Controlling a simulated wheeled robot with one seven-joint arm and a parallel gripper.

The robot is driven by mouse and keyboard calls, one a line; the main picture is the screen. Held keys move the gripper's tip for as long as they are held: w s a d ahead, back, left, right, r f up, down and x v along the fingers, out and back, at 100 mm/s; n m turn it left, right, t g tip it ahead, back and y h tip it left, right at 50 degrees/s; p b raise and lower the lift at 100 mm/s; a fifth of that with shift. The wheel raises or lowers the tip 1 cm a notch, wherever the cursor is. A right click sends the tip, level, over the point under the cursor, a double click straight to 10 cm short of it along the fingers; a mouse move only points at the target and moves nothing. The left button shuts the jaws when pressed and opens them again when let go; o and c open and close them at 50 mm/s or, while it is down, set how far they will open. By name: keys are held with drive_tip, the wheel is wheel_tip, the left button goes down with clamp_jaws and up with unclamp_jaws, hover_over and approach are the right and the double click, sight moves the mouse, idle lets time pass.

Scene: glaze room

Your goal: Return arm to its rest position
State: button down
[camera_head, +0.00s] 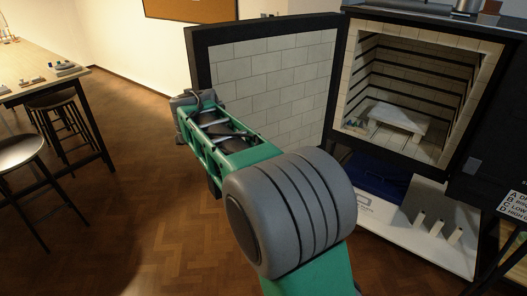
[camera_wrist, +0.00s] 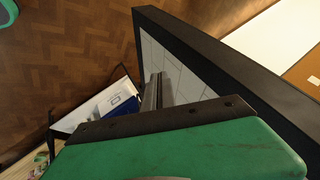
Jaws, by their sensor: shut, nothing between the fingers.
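My green and grey arm reaches up and left across the middle of the head view, in front of the open kiln door (camera_head: 270,75). In the wrist view my gripper (camera_wrist: 158,80) shows as two dark fingers side by side, shut and empty. Beyond them is the dark-framed, brick-lined door (camera_wrist: 180,68). In the head view the fingers are hidden or too small to make out at the arm's far end.
The kiln (camera_head: 455,105) stands open at the right, with a pale shelf (camera_head: 398,119) inside. Below it are a blue box (camera_head: 385,176) and white posts. A table (camera_head: 45,84) and stools (camera_head: 22,152) stand at the left. Wooden floor (camera_head: 130,200) between is clear.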

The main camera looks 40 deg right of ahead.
drive_tip(key=v, duration=1)
drive_tip(key=s+a+f+n+g+y, duration=0.1)
drive_tip(key=s+a+f+n, duration=0.25)
drive_tip(key=f+n, duration=0.3)
drive_tip(key=s+a+f+n+g+y, duration=0.1)
drive_tip(key=s+a+f+n+g, duration=0.2)
drive_tip(key=f+n, duration=0.35)
drive_tip(key=s+a+f+n+y+p, duration=0.1)
drive_tip(key=s+a+f+n, duration=0.15)
drive_tip(key=s, duration=0.45)
drive_tip(key=s+a+f+n+y+p, duration=0.1)
drive_tip(key=s+a+f+p, duration=0.2)
drive_tip(key=s, duration=0.4)
drive_tip(key=r, duration=0.2)
drive_tip(key=s+r+t, duration=0.1)
drive_tip(key=shift+d+r, duration=0.3)
drive_tip(key=shift+r, duration=0.05)
